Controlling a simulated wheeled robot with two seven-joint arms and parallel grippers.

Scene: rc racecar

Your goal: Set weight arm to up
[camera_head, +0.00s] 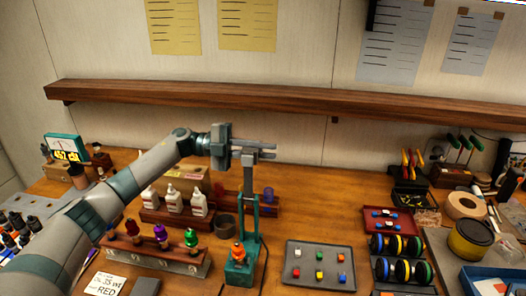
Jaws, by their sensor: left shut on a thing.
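A teal stand (238,273) with an orange knob on its base stands on the bench near the front middle. A grey upright arm (250,178), which looks like the weight arm, rises above its teal post and reaches up to my left gripper (268,150). My left gripper comes in from the left, with its fingers pointing right, and is shut on the top of this arm. The exact contact between the fingers is too small to see clearly. My right gripper is not in view.
A grey tray (320,284) with small coloured blocks lies right of the stand. A wooden shelf (290,103) runs along the wall above. Black wheels (397,245) sit at the right.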

